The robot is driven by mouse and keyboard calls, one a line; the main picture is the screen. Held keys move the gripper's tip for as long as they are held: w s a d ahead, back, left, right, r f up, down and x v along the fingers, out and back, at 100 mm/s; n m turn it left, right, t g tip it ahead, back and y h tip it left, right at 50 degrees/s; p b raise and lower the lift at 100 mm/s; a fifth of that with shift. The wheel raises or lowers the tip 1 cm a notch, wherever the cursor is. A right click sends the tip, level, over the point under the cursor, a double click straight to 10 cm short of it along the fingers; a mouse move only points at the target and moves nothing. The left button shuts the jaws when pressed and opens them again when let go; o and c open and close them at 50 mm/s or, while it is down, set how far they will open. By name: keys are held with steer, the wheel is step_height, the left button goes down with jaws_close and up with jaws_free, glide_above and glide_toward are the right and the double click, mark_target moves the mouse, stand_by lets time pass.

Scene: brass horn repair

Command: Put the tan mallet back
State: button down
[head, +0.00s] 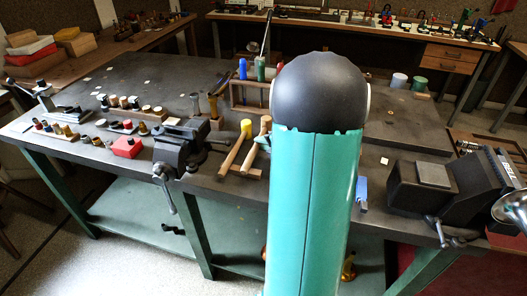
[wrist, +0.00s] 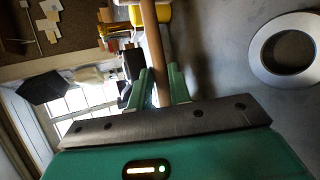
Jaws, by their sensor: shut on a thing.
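The tan mallet (head: 253,153) shows in the head view with its long wooden handle, just left of my arm. My gripper is shut on its handle (wrist: 153,50); in the wrist view the handle passes between the two green fingers (wrist: 160,75). In the head view my arm hides most of the gripper, with only a bit of teal showing beside the mallet. A yellow-headed mallet (head: 246,128) with a wooden handle is close by on the left. A yellow piece (wrist: 164,13) also shows beside the held handle in the wrist view.
A wooden rack (head: 238,96) with colored-handled tools stands behind the mallets. Another vise (head: 430,185) is at the right. A grey ring (wrist: 262,62) shows in the wrist view. The bench's back left is mostly clear.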

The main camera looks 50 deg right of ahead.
step_height(320, 180, down, 3)
steer(key=c, duration=1.3)
jaws_free()
steer(key=v, duration=1.2)
steer(key=w+a+r+m+g+h, duration=0.2)
steer(key=w+a+r+m+h, duration=0.4)
steer(key=w+a+r+m, duration=0.45)
steer(key=s+a+m+g+y, duration=0.2)
steer(key=s+a+m, duration=0.3)
steer(key=a, duration=0.8)
steer(key=s+a+m+g+y, duration=0.3)
steer(key=s+a, duration=0.5)
steer(key=a, duration=0.4)
steer(key=shift+s+a+r+m+g+y, duration=0.35)
steer(key=shift+m+y, duration=0.15)
steer(key=shift+m, duration=0.35)
